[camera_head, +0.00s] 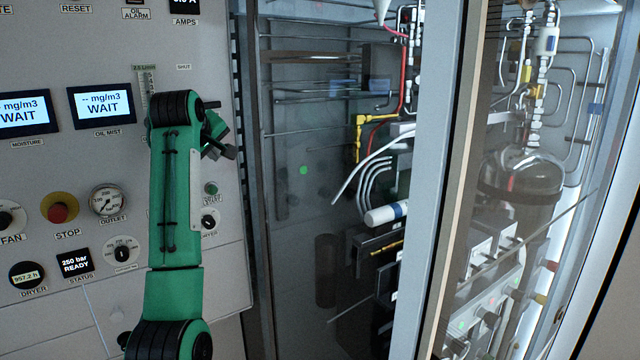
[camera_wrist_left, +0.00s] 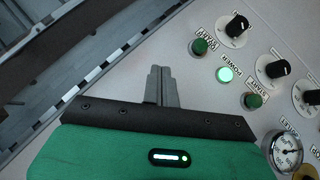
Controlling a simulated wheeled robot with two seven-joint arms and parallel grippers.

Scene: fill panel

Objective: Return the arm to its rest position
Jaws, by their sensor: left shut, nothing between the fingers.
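My left arm (camera_head: 178,200) is green and black and rises from the bottom left of the head view in front of the grey control panel (camera_head: 225,290). Its wrist bends away at the top, and the left gripper (camera_head: 228,152) shows only partly there, near the panel's right edge. In the left wrist view the two grey fingers of the left gripper (camera_wrist_left: 161,72) are together with nothing between them. They are beside the panel's buttons, and I cannot tell whether they touch the panel. My right gripper is in neither view.
The panel carries a red stop button (camera_head: 58,212), an outlet gauge (camera_head: 107,200), displays reading WAIT (camera_head: 102,106) and several knobs. A lit green button (camera_wrist_left: 225,75) is near the fingers. Right of the panel is a cabinet with pipes and hoses, and a glazed door frame (camera_head: 440,180).

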